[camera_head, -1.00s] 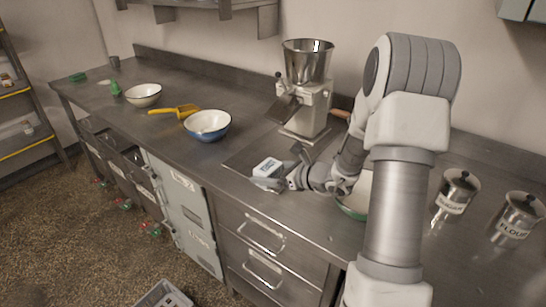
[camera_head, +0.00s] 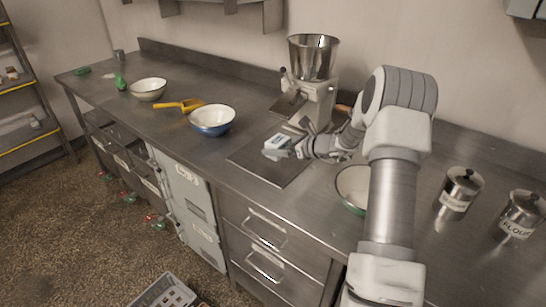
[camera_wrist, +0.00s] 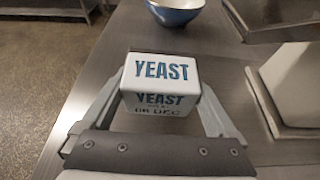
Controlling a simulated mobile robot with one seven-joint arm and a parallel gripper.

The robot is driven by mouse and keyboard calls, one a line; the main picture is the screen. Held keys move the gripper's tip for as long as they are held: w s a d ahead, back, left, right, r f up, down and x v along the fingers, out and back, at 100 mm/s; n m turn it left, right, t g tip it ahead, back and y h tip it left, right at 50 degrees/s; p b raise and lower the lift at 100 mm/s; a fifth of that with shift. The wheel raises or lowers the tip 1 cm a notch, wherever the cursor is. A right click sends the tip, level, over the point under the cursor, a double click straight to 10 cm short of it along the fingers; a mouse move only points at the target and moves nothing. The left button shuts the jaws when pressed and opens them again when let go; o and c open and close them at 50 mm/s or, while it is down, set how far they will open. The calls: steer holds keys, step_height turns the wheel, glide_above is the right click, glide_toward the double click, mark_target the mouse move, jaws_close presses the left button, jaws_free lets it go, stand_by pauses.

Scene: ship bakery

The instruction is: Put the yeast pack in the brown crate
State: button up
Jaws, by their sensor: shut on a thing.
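The yeast pack (camera_head: 277,146) is a small white block with blue lettering. It is held in my gripper (camera_head: 287,147) above the metal counter, in front of the grain mill. In the wrist view the yeast pack (camera_wrist: 161,72) sits between the two fingers of my gripper (camera_wrist: 164,92), with its YEAST label facing the camera. I see no clearly brown crate. A grey crate (camera_head: 165,292) stands on the floor at the bottom edge, partly cut off.
The grain mill (camera_head: 314,85) stands behind my gripper. A green-rimmed bowl (camera_head: 350,190) and labelled canisters (camera_head: 459,190) are to the right. Floor left of the drawers is open.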

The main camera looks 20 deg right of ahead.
mark_target(273, 165)
steer(key=x, duration=0.2)
steer(key=shift+w+a+f, duration=0.1)
steer(key=shift+a+f, duration=0.05)
steer(key=shift+f, duration=2)
steer(key=shift+f, duration=0.1)
steer(key=shift+f, duration=0.15)
steer(key=o, duration=1.2)
